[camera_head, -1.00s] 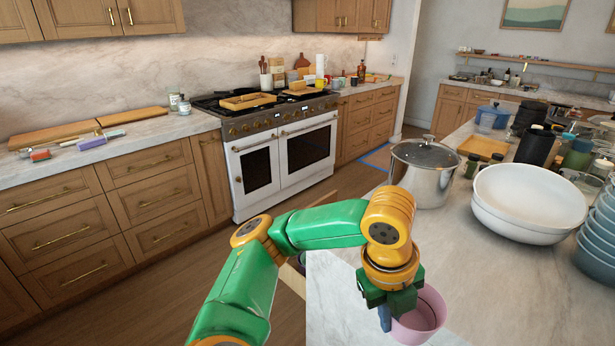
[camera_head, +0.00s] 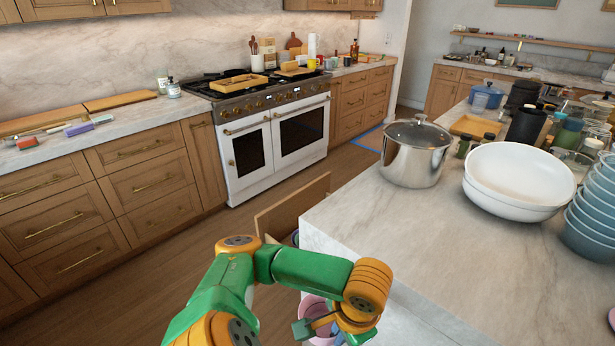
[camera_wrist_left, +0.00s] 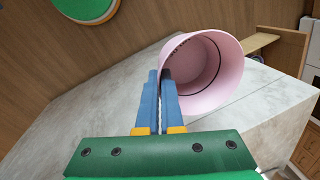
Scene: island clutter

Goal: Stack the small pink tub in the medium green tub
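The small pink tub (camera_head: 312,306) is at the bottom of the head view, low beside the near end of the island and partly hidden by my left gripper (camera_head: 321,322). In the left wrist view the pink tub (camera_wrist_left: 216,70) is tilted, with its open mouth toward the camera. The blue fingers of my left gripper (camera_wrist_left: 165,76) are close together on its near wall, pinching it. I cannot make out the medium green tub in either view. My right gripper is not in view.
An open wooden drawer (camera_head: 292,207) juts from the island's left side; its contents are mostly hidden. On the island (camera_head: 400,240) stand a steel pot (camera_head: 412,160), white bowls (camera_head: 515,180) and stacked blue-grey bowls (camera_head: 592,215). The near countertop is clear.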

